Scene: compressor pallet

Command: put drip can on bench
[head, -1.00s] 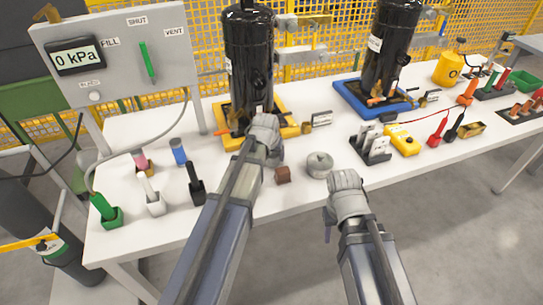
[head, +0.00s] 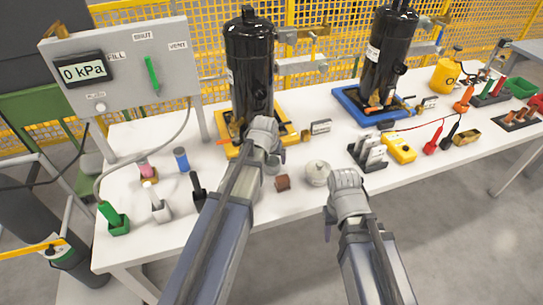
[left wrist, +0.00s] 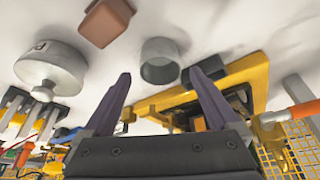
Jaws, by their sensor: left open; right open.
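The drip can, which I take to be the small grey open cup (head: 272,165), stands on the white bench (head: 300,200) in front of the yellow tray, partly hidden by my left gripper (head: 266,145). In the left wrist view the cup (left wrist: 160,60) shows its open mouth, just beyond and between the two spread fingers, with no clear contact. My left gripper is open and empty. My right gripper (head: 345,185) is open at the bench's front edge; its fingers are mostly hidden.
Coloured tools in holders stand at left. The front strip of the bench is clear.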

